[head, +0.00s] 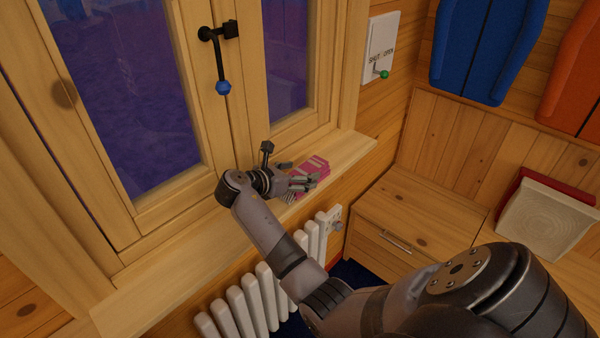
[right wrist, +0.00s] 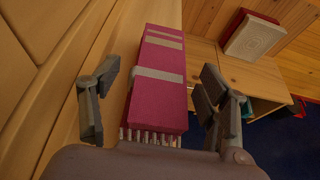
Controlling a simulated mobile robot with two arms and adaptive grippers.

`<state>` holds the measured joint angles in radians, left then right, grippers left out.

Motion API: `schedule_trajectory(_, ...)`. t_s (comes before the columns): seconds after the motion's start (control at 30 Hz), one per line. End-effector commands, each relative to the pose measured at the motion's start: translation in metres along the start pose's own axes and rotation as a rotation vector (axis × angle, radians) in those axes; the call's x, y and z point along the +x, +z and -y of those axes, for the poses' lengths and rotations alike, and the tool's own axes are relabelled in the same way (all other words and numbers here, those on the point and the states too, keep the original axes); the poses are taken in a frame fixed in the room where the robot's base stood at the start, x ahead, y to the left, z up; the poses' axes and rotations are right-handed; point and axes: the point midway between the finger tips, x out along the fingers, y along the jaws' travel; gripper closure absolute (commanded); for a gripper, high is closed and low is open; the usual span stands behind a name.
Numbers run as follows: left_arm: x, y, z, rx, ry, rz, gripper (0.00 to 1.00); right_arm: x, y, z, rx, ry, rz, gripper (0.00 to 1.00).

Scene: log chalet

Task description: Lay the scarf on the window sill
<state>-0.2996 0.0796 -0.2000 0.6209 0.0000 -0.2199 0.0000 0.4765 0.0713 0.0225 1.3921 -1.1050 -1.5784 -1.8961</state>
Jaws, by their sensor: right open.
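The scarf (head: 310,172) is a folded pink bundle with pale stripes and a fringed end. It lies on the wooden window sill (head: 190,262), towards its right end. In the right wrist view the scarf (right wrist: 158,80) lies between the two fingers, with its fringe nearest the palm. My right gripper (head: 298,180) is at the scarf over the sill. In the right wrist view its fingers are spread wide, with a gap on each side of the scarf. My left gripper is not in view.
A white radiator (head: 262,300) stands below the sill. A wooden cabinet (head: 420,215) stands to the right, bearing a red and cream item (head: 545,220). The sill's left part is clear.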

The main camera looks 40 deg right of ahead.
Motion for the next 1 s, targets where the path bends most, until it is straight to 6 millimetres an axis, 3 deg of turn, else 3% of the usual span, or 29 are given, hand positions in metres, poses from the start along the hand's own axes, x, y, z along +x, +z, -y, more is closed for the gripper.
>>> schedule_trajectory(0.3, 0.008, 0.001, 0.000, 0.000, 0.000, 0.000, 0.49, -0.067, -0.002, -0.001, 0.002, 0.005, -0.003, 0.31)
schedule_trajectory(0.5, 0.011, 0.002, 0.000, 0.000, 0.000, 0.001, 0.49, -0.100, -0.001, -0.001, 0.002, 0.002, -0.002, 0.31)
schedule_trajectory(0.7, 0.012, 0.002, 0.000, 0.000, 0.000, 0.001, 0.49, -0.113, 0.000, 0.000, 0.001, 0.001, -0.001, 0.31)
schedule_trajectory(1.0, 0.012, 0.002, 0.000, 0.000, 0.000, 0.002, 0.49, -0.113, 0.000, 0.000, 0.001, 0.001, -0.001, 0.31)
